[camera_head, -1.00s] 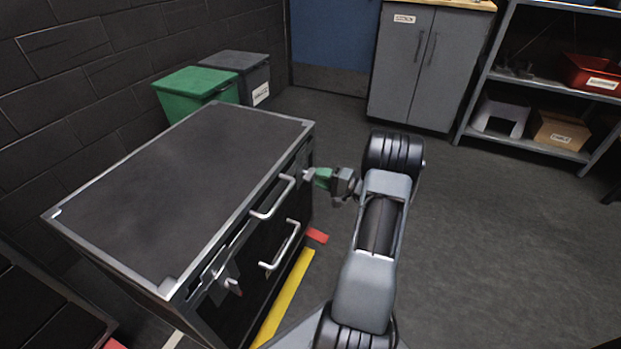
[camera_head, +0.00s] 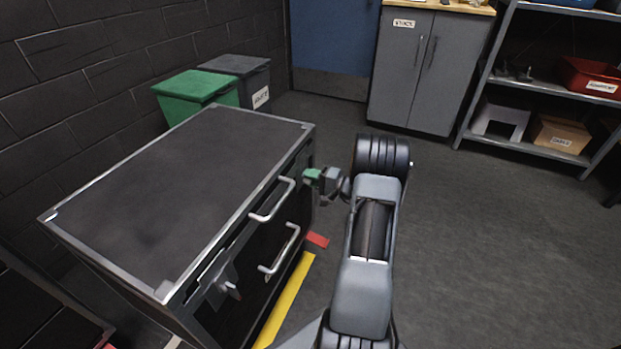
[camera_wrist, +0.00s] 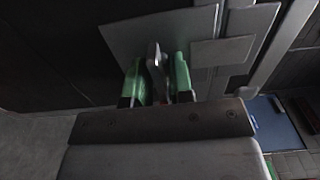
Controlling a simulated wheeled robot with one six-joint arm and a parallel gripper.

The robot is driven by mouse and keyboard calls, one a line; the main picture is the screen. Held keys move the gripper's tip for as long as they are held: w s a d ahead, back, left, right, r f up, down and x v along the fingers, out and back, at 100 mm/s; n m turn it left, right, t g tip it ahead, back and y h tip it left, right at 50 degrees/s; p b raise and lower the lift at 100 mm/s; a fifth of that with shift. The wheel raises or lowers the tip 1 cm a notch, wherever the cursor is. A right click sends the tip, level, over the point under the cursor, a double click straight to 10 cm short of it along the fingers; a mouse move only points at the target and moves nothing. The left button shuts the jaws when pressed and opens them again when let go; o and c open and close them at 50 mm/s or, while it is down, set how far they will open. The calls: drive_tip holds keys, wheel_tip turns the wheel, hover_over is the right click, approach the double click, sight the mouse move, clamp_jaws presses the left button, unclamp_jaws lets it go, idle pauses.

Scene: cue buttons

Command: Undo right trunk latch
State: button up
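The trunk (camera_head: 185,165) is a dark box with metal edges, on the left in the head view. My gripper (camera_head: 312,178) is at the far right end of its front face. In the wrist view, the right latch shows as a small metal lever (camera_wrist: 154,58) on a grey plate (camera_wrist: 118,38). My green fingertips (camera_wrist: 159,78) stand on either side of the lever, with gaps showing, so my gripper is open around it. In the head view my gripper hides most of this latch. The left latch (camera_head: 229,288) is at the near end of the front face.
Two pale handles (camera_head: 272,203) stick out from the trunk's front, between the latches. A green bin (camera_head: 190,92) and a grey bin (camera_head: 250,75) stand behind the trunk. A cabinet (camera_head: 420,70) and a shelf rack (camera_head: 540,85) are at the back. The floor on the right is clear.

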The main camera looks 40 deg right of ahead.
clamp_jaws()
drive_tip(key=shift+m, duration=0.3)
drive_tip(key=shift+r+m+p, duration=0.1)
drive_tip(key=shift+m+p, duration=0.7)
drive_tip(key=shift+m, duration=0.2)
drive_tip(key=m+p, duration=0.3)
drive_tip(key=m, duration=0.3)
drive_tip(key=shift+p, duration=0.4)
drive_tip(key=m+p, duration=0.2)
drive_tip(key=m, duration=0.2)
drive_tip(key=shift+m+p, duration=0.3)
drive_tip(key=shift+m, duration=0.1)
drive_tip(key=shift+m+p, duration=1.05)
drive_tip(key=shift+m, duration=1.25)
